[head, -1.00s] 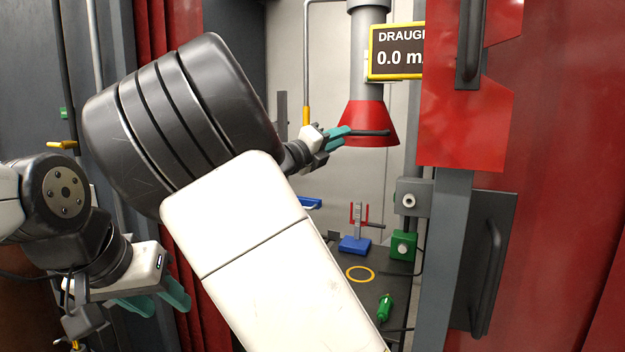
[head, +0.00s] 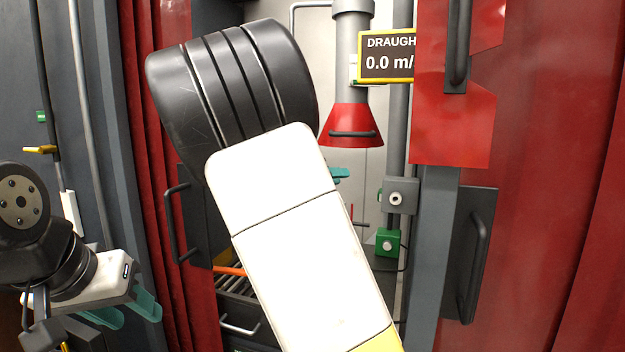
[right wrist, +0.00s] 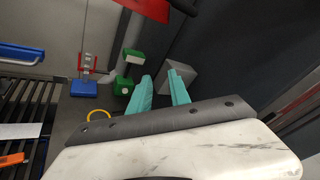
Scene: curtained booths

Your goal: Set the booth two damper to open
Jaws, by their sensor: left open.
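No part is labelled as the booth two damper, and I cannot tell which it is. In the open booth, a grey duct (head: 352,60) ends in a red hood (head: 350,125) with a dark bar handle. A draught display (head: 387,60) beside it reads 0.0. A yellow lever (head: 40,149) lies level on a pipe at far left. My right gripper is mostly hidden behind its arm in the head view, with one teal fingertip (head: 340,172) below the hood. In the right wrist view my right gripper (right wrist: 160,90) is open and empty. My left gripper (head: 122,310) is open and empty at lower left.
A grey box (head: 400,196) and a green box (head: 387,243) sit at the booth's right side. Red curtain (head: 165,140) and a red panel (head: 455,115) flank the opening. A blue stand (right wrist: 84,88) and yellow ring (right wrist: 99,115) are near my right gripper.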

